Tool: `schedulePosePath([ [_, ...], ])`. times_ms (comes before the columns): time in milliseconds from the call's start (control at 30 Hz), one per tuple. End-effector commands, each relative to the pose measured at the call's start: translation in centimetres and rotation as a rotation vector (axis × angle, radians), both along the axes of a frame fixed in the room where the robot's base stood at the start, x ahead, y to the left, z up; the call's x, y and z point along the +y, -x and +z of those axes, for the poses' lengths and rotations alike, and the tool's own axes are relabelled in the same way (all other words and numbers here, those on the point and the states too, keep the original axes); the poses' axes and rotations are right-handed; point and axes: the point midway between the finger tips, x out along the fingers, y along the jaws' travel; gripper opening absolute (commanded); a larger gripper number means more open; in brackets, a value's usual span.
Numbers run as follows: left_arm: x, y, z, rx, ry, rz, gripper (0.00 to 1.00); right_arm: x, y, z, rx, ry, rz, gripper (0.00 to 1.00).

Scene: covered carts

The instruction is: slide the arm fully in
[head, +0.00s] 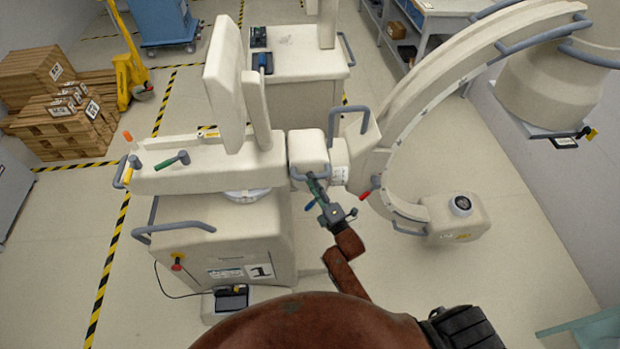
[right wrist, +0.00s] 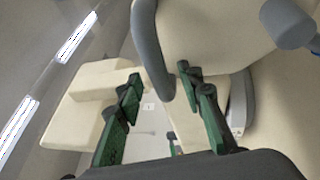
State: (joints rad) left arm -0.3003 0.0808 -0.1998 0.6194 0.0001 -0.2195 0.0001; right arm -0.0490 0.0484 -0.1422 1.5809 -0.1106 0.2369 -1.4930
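A cream C-arm machine stands on a wheeled base (head: 230,250). Its horizontal arm (head: 200,165) runs across the top of the base to a joint block (head: 308,150), which carries the big curved C (head: 395,120). A grey handle (right wrist: 148,45) is fixed on a cream block in the right wrist view. My right gripper (head: 314,181) is at the front of the joint block, beside the grey handle there. In the right wrist view its green fingers (right wrist: 159,76) are apart, with the handle's bend between their tips and no clear grip. My left gripper is not in view.
A cream cart (head: 300,75) stands behind. Stacked boxes (head: 60,115) and a yellow pallet jack (head: 128,70) are at the left.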

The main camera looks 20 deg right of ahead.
Motion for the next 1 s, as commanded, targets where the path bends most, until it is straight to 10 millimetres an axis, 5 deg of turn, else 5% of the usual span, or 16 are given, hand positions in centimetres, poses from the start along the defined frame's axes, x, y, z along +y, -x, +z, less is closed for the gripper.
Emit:
schedulePosePath([
  [600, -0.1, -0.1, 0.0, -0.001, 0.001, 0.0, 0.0, -1.3, 7.3, -1.4, 0.001, 0.003, -0.002, 0.34],
  [1000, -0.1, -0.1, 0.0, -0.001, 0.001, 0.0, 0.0, -1.5, 9.2, -1.7, 0.0, 0.001, 0.0, 0.34],
])
